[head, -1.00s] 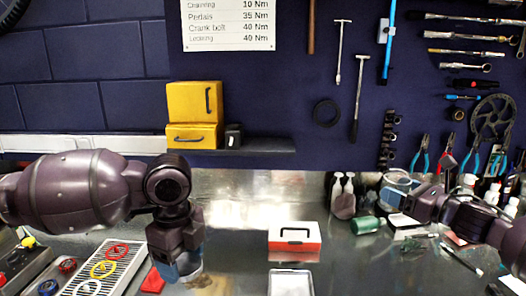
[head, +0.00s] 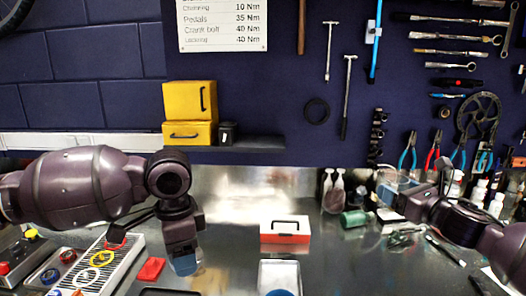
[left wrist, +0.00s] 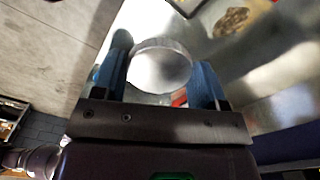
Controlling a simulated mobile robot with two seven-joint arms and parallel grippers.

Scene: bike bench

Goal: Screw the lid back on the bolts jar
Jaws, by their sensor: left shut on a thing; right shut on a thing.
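My left gripper (head: 184,264) points down at the left of the bench. My right gripper (head: 392,204) is at the right of the bench, low among small items. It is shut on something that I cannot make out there. A round blue thing (head: 280,293), perhaps a lid, is cut off at the bottom edge, at the near end of a pale tray (head: 279,272).
A red and white box (head: 285,232) stands mid-bench. A green cylinder (head: 354,220) and pale bottles (head: 333,192) are near my right gripper. A red block (head: 151,269) and a slotted rack (head: 112,262) lie left. Bench between my left gripper and the box is clear.

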